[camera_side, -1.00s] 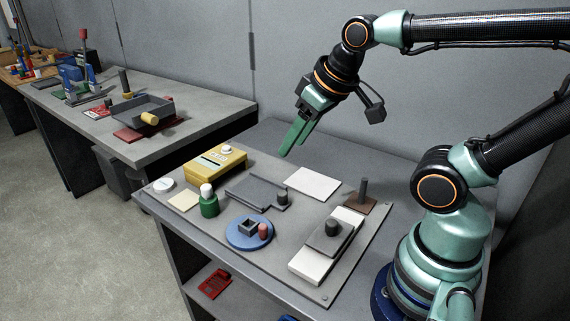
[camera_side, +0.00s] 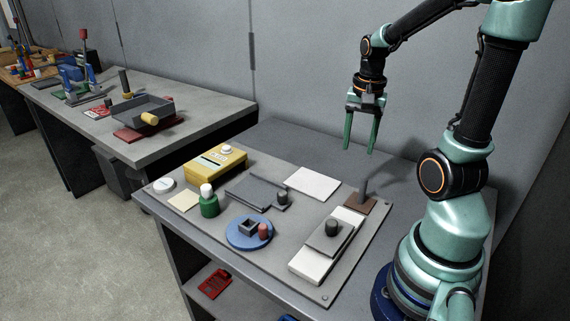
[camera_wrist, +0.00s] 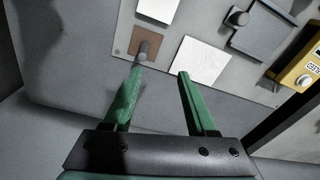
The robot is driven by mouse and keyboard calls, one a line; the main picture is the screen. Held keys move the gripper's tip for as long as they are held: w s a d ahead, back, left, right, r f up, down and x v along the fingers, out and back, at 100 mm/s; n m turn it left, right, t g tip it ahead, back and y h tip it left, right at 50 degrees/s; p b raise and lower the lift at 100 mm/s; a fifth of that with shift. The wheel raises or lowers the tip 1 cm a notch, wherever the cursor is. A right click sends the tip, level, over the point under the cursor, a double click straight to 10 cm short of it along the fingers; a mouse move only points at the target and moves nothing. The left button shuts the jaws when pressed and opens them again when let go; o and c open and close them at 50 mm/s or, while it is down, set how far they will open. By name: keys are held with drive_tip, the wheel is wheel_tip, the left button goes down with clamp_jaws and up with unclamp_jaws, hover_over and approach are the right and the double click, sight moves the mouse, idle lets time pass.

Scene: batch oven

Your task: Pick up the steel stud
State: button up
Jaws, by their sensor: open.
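The steel stud, a thin grey upright rod (camera_side: 363,188), stands on a small brown plate (camera_side: 352,204) at the back right of the work board. It also shows in the wrist view (camera_wrist: 144,47), on the brown plate (camera_wrist: 153,38), just beyond my left fingertip.
A white plate (camera_side: 312,184) lies left of the stud. A long white block (camera_side: 312,266) with a grey piece and dark cylinder (camera_side: 331,228) stands in front. A blue disc (camera_side: 238,241), green bottle (camera_side: 209,206) and yellow box (camera_side: 214,168) are farther left.

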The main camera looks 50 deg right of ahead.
sight(365, 179)
drive_tip(key=shift+s+d+f+m+g+y, duration=0.15)
drive_tip(key=shift+s+d+f+m, duration=0.2)
drive_tip(key=shift+s+d+m, duration=0.2)
drive_tip(key=shift+s+d+f+m+g+y, duration=0.15)
drive_tip(key=shift+s+d+f+m, duration=0.25)
drive_tip(key=shift+d, duration=0.2)
drive_tip(key=shift+s+d+f+m, duration=0.15)
drive_tip(key=shift+f+m, duration=0.1)
drive_tip(key=shift+f, duration=0.05)
wheel_tip(365, 179, down, 6)
drive_tip(key=shift+f, duration=0.15)
drive_tip(key=f, duration=0.3)
drive_tip(key=shift+s+a+f, duration=0.15)
drive_tip(key=shift+a+f, duration=0.15)
drive_tip(key=shift+f, duration=0.8)
clamp_jaws()
